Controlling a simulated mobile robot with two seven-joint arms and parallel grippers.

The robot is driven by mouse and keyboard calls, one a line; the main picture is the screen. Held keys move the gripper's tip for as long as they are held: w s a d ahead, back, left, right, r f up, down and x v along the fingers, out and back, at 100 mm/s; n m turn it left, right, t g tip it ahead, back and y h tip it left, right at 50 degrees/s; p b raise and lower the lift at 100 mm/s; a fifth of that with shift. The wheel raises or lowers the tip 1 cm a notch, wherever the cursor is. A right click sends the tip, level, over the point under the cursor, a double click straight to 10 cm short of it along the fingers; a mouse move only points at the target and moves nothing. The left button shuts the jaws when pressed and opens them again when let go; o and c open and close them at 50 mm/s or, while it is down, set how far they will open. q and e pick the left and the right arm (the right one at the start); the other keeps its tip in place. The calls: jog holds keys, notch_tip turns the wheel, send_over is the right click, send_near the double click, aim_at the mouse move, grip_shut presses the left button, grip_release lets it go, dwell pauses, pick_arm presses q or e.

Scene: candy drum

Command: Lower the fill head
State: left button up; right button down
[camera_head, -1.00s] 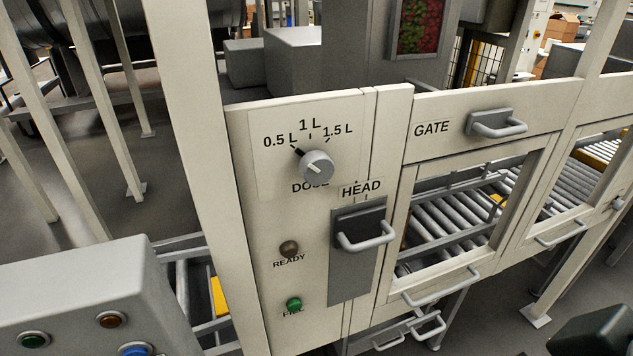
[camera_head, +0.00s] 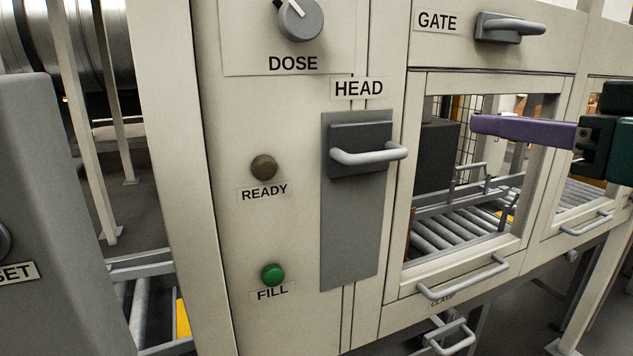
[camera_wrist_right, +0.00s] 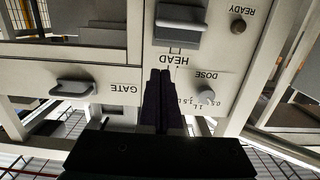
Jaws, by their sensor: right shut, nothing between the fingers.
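The HEAD handle (camera_head: 368,155) is a grey bar on a dark block at the top of a vertical grey plate (camera_head: 349,240), under the HEAD label (camera_head: 359,88). The same handle shows upside down at the top of the right wrist view (camera_wrist_right: 179,36). My right gripper (camera_head: 474,124), with purple fingers, is in front of the window to the right of the handle, apart from it. Its fingers also show in the right wrist view (camera_wrist_right: 160,72), closed together and empty, pointing toward the HEAD label. My left gripper is not in view.
The GATE handle (camera_head: 511,28) is at the upper right, the DOSE knob (camera_head: 300,18) at the upper left. The READY lamp (camera_head: 263,167) and green FILL button (camera_head: 272,274) are left of the plate. A lower bar handle (camera_head: 463,279) sticks out below the window.

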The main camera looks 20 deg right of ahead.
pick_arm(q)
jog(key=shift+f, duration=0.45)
pick_arm(e)
jog(key=shift+d+r, duration=0.15)
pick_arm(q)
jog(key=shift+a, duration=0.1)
pick_arm(e)
jog(key=shift+w, duration=0.1)
pick_arm(q)
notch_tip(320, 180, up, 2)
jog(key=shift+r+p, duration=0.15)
jog(key=shift+p, duration=0.85)
pick_arm(e)
jog(key=w+f, duration=0.4)
jog(key=w, duration=0.6)
jog(key=shift+w+a+f, duration=0.2)
jog(key=shift+w+f, duration=0.1)
